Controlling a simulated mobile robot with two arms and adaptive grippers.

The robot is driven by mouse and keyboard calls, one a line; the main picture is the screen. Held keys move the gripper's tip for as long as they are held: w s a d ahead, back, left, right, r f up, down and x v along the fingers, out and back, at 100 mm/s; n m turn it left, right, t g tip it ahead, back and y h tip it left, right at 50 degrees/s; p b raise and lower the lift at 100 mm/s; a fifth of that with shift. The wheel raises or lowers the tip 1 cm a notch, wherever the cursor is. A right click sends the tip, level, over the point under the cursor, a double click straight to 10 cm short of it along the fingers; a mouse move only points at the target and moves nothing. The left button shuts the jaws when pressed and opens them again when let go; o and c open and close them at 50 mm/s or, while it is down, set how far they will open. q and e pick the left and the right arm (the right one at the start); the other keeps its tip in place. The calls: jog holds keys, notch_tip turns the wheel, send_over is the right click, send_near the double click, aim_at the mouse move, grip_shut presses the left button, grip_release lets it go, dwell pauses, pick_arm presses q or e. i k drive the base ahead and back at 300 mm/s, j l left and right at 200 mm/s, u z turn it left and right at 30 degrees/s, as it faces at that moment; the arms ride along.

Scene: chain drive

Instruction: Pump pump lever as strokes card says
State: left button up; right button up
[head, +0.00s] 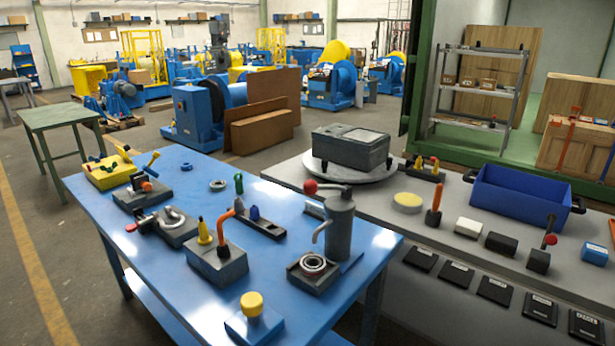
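A grey hand pump (339,232) stands upright near the right edge of the blue table. Its pump lever (328,186) is a short dark arm on top, pointing left, with a red ball knob (310,187) at its end. A curved spout (320,231) hangs on the pump's left side, above a square dark block with a metal ring (313,264). Several dark plates with small white labels (459,275) line the front of the grey bench; their print is too small to read, and I cannot tell whether one is the strokes card. Neither of my grippers shows.
The blue table (285,208) also holds a block with an orange handle (218,262), a yellow knob on a blue base (252,305), and a yellow fixture (113,173). The grey bench behind carries a blue bin (522,200) and a grey box (351,147) on a round plate.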

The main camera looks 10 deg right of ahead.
aim_at(310, 187)
jog(key=i+j+z, duration=0.2)
jog(key=z, duration=0.15)
jog(key=i+j+z, duration=0.1)
jog(key=j+z, duration=0.3)
